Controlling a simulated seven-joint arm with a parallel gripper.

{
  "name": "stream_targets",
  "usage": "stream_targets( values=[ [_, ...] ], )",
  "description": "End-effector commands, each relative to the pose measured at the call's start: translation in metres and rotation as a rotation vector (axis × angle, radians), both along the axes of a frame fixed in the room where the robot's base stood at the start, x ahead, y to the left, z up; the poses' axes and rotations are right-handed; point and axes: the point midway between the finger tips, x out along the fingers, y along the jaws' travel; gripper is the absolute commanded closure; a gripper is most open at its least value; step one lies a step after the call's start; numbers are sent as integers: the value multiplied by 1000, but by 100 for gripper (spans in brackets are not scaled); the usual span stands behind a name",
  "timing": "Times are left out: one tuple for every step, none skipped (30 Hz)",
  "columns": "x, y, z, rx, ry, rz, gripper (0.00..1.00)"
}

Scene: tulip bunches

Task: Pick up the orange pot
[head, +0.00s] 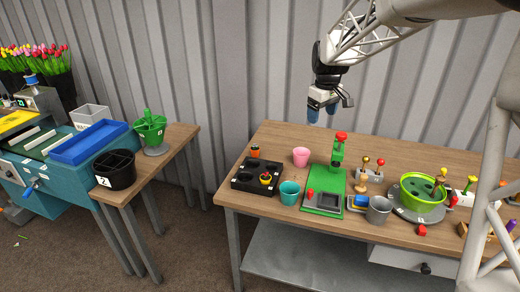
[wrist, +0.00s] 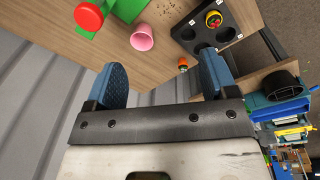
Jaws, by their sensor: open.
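A small orange pot (head: 254,151) with a dark top stands at the back of the black tray (head: 240,184); I cannot tell whether it is in the tray or just behind it. A similar small pot (head: 265,179) with yellow on top sits in a tray hole. In the wrist view the orange pot (wrist: 183,65) shows beside the right finger, and the other pot (wrist: 213,20) is in the tray. My gripper (head: 322,108), with blue fingertips, is open and empty, high above the table and to the right of the pots. The wrist view shows its fingers spread (wrist: 163,75).
A pink cup (head: 301,157) and a teal cup (head: 289,192) stand right of the tray. A green bowl (head: 422,212) is farther right. The table's back left corner is clear.

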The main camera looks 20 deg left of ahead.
Motion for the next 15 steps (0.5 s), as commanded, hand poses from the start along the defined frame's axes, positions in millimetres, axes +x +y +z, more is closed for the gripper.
stream_targets(
  values=[
    [10, 10, -7, -3, 4, 22, 21],
    [15, 16, -10, -3, 6, 34, 21],
    [22, 23, -14, -5, 8, 52, 21],
    [27, 29, -17, -7, 9, 66, 21],
    [32, 34, -21, -7, 11, 78, 21],
    [39, 41, -25, -9, 13, 95, 21],
    [44, 47, -28, -10, 14, 108, 21],
    [49, 53, -32, -12, 16, 121, 21],
    [55, 60, -37, -13, 17, 138, 21],
    [60, 66, -41, -14, 19, 152, 21],
    [64, 72, -45, -16, 22, 165, 21],
    [70, 80, -50, -17, 23, 181, 21],
    [75, 85, -54, -18, 25, 194, 21],
    [79, 91, -58, -19, 26, 207, 21],
    [85, 99, -64, -21, 29, 224, 21]
  ],
)
